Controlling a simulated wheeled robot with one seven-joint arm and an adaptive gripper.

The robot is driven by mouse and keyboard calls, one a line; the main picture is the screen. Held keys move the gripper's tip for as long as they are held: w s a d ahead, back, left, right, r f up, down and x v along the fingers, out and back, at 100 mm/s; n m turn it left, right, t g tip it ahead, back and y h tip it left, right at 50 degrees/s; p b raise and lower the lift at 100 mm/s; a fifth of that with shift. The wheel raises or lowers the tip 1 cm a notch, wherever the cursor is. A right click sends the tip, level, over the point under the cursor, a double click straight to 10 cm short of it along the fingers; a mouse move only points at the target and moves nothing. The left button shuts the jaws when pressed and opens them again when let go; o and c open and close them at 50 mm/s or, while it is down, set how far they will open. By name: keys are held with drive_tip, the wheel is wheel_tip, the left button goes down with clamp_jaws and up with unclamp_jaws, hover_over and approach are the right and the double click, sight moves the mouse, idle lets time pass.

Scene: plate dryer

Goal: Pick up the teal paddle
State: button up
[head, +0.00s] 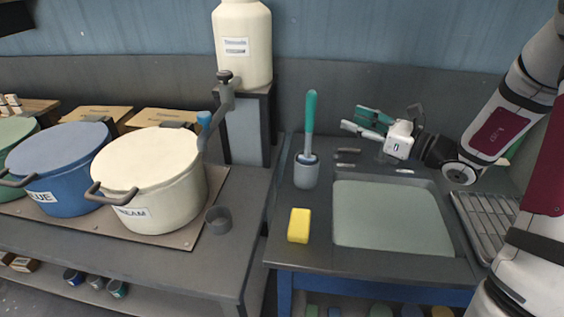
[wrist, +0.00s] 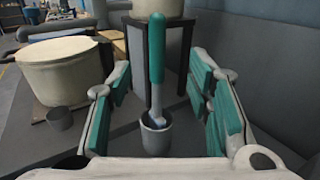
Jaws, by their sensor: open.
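The teal paddle (head: 310,115) stands upright in a grey cup (head: 306,174) at the back left of the sink counter. Its lower end is inside the cup and hidden. In the wrist view the paddle's teal handle (wrist: 156,50) rises between and beyond my open fingers, with the cup (wrist: 156,138) below it. My gripper (head: 352,122) is open and empty, with teal pads, to the right of the paddle and apart from it. In the wrist view its two fingers (wrist: 160,90) frame the paddle from left and right.
A sink basin (head: 390,217) lies right of the cup, and a yellow sponge (head: 299,225) lies in front of it. A cream pot (head: 150,185) and a blue pot stand on the left counter. A large white jar (head: 243,50) stands behind on a raised stand.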

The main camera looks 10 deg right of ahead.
sight(315, 108)
drive_tip(key=shift+f+p+x, duration=0.2)
drive_tip(key=shift+p+x, duration=0.05)
drive_tip(key=shift+x, duration=3.2)
drive_tip(key=shift+f+p+x, duration=0.2)
drive_tip(key=shift+p+x, duration=0.05)
drive_tip(key=shift+x, duration=3.25)
drive_tip(key=shift+s+a, duration=0.1)
clamp_jaws()
